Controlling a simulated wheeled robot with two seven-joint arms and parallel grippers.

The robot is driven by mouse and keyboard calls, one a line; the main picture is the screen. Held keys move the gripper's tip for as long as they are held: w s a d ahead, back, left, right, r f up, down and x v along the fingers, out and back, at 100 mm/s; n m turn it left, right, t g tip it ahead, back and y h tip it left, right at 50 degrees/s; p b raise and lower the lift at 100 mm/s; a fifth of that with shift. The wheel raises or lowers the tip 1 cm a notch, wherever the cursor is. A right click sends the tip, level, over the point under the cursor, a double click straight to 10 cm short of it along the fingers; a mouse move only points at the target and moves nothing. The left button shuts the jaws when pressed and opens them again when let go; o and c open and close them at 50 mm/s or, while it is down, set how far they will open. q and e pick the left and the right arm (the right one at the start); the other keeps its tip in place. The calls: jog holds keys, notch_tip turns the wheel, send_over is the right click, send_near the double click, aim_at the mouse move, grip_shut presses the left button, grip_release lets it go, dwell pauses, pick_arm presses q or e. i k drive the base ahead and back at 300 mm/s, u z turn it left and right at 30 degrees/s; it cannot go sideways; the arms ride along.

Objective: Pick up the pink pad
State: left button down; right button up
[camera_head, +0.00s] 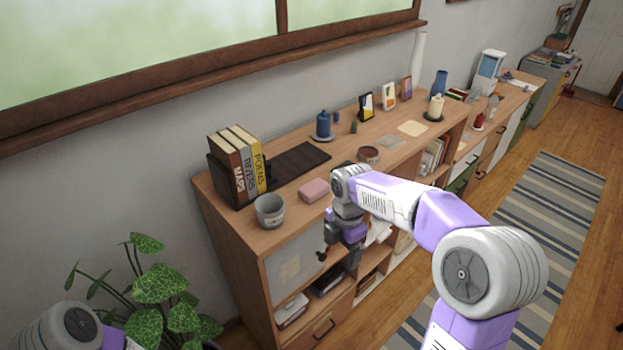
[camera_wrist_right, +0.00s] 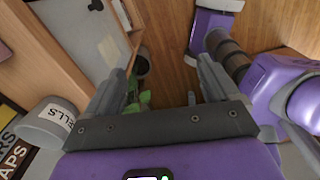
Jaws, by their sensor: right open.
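The pink pad (camera_head: 314,190) is a small rounded block lying on the wooden cabinet top, near its front edge.
A grey pot (camera_head: 270,211) stands left of the pad, also seen in the wrist view (camera_wrist_right: 50,124). A brown bowl (camera_head: 369,154) is to the right. A leafy plant (camera_head: 160,283) stands left of the cabinet.

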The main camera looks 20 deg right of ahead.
aim_at(313, 192)
jog(key=i, duration=0.85)
